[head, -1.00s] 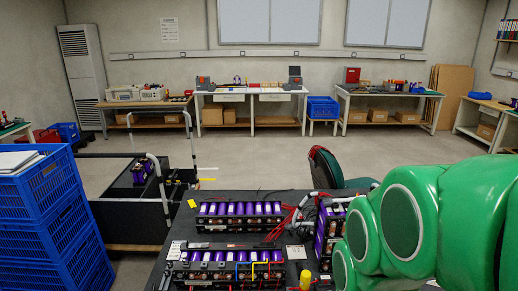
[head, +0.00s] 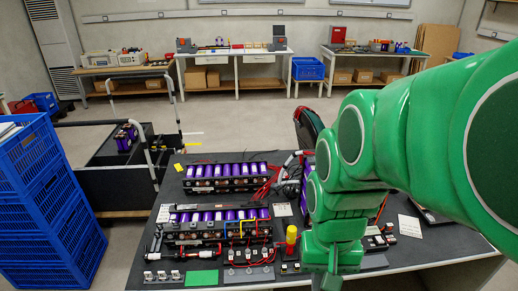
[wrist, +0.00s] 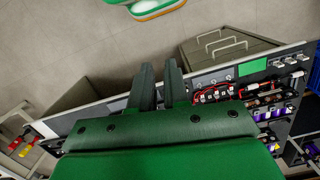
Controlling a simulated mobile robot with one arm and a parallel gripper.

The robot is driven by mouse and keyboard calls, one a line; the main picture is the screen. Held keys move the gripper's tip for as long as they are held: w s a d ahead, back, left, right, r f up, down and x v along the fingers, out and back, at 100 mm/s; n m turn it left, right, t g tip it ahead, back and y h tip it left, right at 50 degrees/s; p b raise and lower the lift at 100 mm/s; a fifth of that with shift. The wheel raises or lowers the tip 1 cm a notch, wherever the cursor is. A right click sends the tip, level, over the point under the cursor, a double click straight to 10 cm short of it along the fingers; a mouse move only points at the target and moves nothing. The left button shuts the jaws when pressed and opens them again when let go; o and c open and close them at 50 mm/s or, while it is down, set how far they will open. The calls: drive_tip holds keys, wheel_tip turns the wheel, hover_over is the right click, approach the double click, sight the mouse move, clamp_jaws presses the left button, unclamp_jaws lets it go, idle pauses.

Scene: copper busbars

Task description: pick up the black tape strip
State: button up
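I cannot surely pick out the black tape strip. A dark band (head: 222,207) runs along the top of the front battery module (head: 215,233), but I cannot tell whether it is tape. My gripper (wrist: 159,72) is open in the wrist view, its two dark fingers apart with nothing between them. It is above the table's edge, with the floor beyond. In the head view my green arm reaches down over the right part of the dark table (head: 430,252) and hides part of its top.
A second battery module (head: 230,178) with purple cells stands behind the front one. Blue crates (head: 45,215) are stacked at left. Grey drawers (wrist: 225,48) show below the table.

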drive_tip(key=w+f+m, duration=0.3)
drive_tip(key=w+m, duration=0.1)
drive_tip(key=w, duration=0.7)
drive_tip(key=m+t, duration=0.3)
drive_tip(key=m, duration=0.9)
approach(287, 226)
drive_tip(key=s, duration=0.4)
drive_tip(key=shift+w+a+f, duration=0.1)
drive_tip(key=shift+a+f, duration=0.05)
drive_tip(key=shift+f, duration=1)
drive_tip(key=shift+w+a+f, duration=0.1)
drive_tip(key=shift+a+f, duration=0.05)
drive_tip(key=shift+f, duration=0.95)
drive_tip(key=shift+w+a+f, duration=0.1)
drive_tip(key=shift+a+f, duration=0.05)
drive_tip(key=shift+f, duration=1)
clamp_jaws()
